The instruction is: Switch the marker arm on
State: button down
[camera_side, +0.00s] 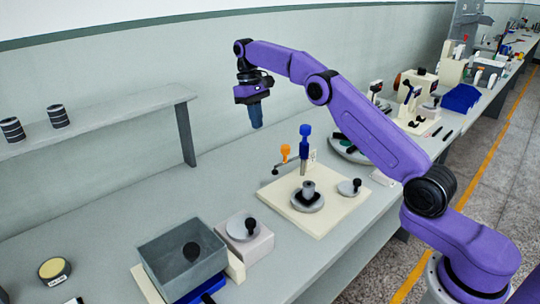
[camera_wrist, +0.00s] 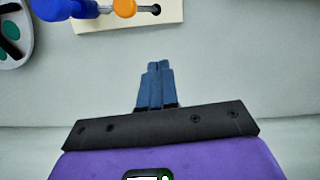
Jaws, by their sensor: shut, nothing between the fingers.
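A cream board (camera_side: 330,215) on the bench carries an upright post with a blue top (camera_side: 305,133). Beside it is an orange knob (camera_side: 285,150) by a thin rod. In the wrist view the blue top (camera_wrist: 65,8) and orange knob (camera_wrist: 125,7) show at the upper edge, with a short dark-tipped rod (camera_wrist: 146,9) right of the orange. No label shows which part is the marker arm. My gripper (camera_side: 257,125) hangs above and behind the board, pointing down, apart from everything. Its blue fingers (camera_wrist: 158,66) are together and empty.
The board also holds a grey disc with a spindle (camera_side: 308,190) and a small black-knobbed disc (camera_side: 349,187). A wall shelf (camera_side: 110,117) is at left. The bench behind the board is clear.

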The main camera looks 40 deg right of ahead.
send_near(274, 171)
jog(key=w+f, duration=0.3)
jog(key=shift+s+d+f, duration=0.1)
jog(key=shift+s+f, duration=0.4)
jog(key=shift+s, duration=0.25)
jog(key=shift+s+d+f, duration=0.1)
jog(key=shift+s+f, duration=0.35)
jog(key=shift+s, duration=0.3)
jog(key=shift+s+a, duration=0.1)
jog(key=shift+s, duration=0.05)
jog(key=shift+s+n, duration=0.25)
jog(key=shift+n, duration=0.15)
